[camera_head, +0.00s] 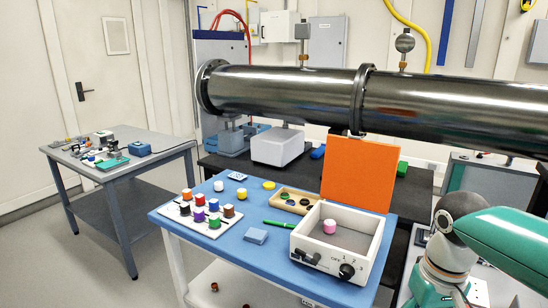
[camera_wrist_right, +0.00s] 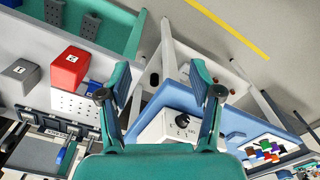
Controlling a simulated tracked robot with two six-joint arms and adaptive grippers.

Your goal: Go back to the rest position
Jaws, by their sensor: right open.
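My right gripper (camera_wrist_right: 159,75) shows in the right wrist view with its two fingers spread wide apart and nothing between them. Beyond the fingers are the blue table top (camera_wrist_right: 236,122) and the white box with a black knob (camera_wrist_right: 183,122); the gripper appears apart from both. In the head view my right arm (camera_head: 510,238) comes in at the lower right, bent, beside the blue table. Its fingers cannot be made out there. My left gripper is in neither view.
A steel pipe (camera_head: 285,90) spans above. A grey table (camera_head: 165,147) stands left; floor between is clear.

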